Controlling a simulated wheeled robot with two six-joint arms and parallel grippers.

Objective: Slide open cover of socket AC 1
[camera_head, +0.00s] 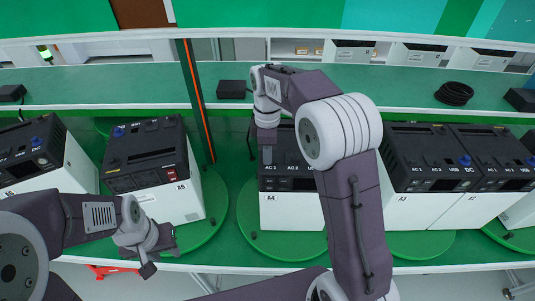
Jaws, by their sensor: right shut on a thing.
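A black-topped white power unit marked A4 (283,207) stands on a green turntable disc, its socket labels along the front of the black top. My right gripper (267,158) points down at the left part of that top, above the AC 1 label. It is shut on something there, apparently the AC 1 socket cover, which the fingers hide. I cannot tell how far the cover is slid. My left gripper (150,262) hangs low at the table's front edge, in front of the unit marked A5 (170,202). Its jaw gap is unclear.
More units stand on discs: A3 (402,212) and neighbours to the right, another at far left. My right arm crosses in front of A4's right side. A thin post (196,100) rises behind. A black box (231,89) and a cable coil (454,93) lie on the back shelf.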

